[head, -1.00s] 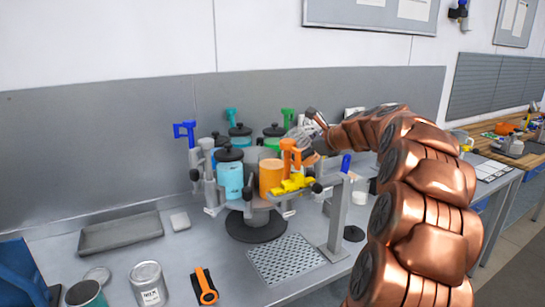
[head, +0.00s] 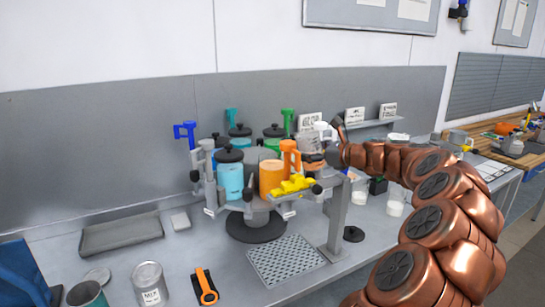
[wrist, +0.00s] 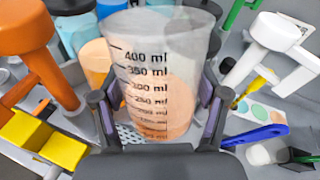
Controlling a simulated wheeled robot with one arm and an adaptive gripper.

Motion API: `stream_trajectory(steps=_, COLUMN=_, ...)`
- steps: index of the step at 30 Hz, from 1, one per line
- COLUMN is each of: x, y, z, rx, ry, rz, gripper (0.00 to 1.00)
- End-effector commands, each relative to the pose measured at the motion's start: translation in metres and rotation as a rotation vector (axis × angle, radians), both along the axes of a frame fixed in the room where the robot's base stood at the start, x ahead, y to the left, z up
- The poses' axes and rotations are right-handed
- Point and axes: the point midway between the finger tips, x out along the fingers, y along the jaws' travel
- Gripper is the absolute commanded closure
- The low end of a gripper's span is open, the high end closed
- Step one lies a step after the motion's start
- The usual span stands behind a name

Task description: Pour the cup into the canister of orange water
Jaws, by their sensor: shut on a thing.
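A clear measuring cup (wrist: 155,75) with black millilitre marks is between the fingers of my gripper (wrist: 158,115), which is shut on it. An orange tint shows through its lower part; I cannot tell if that is its contents. In the head view my gripper (head: 330,146) is right of the orange canister (head: 271,178), beyond the orange clamp. The cup is small and partly hidden there, so its tilt is unclear. The orange canister stands on the round agitator stand. In the wrist view an open orange vessel (wrist: 97,58) shows behind the cup, partly hidden.
A blue canister (head: 230,180) with a dark lid stands left of the orange one. Orange (head: 290,154), blue (head: 187,132) and white handled clamps crowd the stand. Yellow clamp parts (head: 292,186) sit in front. Small white containers (head: 395,205) stand at right. A perforated plate (head: 285,259) lies in front.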

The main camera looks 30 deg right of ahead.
Motion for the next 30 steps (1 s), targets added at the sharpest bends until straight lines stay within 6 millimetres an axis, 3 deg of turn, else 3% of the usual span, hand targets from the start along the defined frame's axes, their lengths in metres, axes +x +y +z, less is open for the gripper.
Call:
stream_trajectory(steps=7, x=-0.003, y=-0.004, z=-0.006, rx=0.086, ry=-0.06, rz=0.001, gripper=0.71)
stream_trajectory(steps=18, x=-0.006, y=-0.009, z=0.001, rx=0.199, ry=-0.14, rz=0.001, gripper=0.71)
stream_trajectory(steps=30, x=-0.008, y=-0.011, z=0.002, rx=0.227, ry=-0.16, rz=0.0, gripper=0.71)
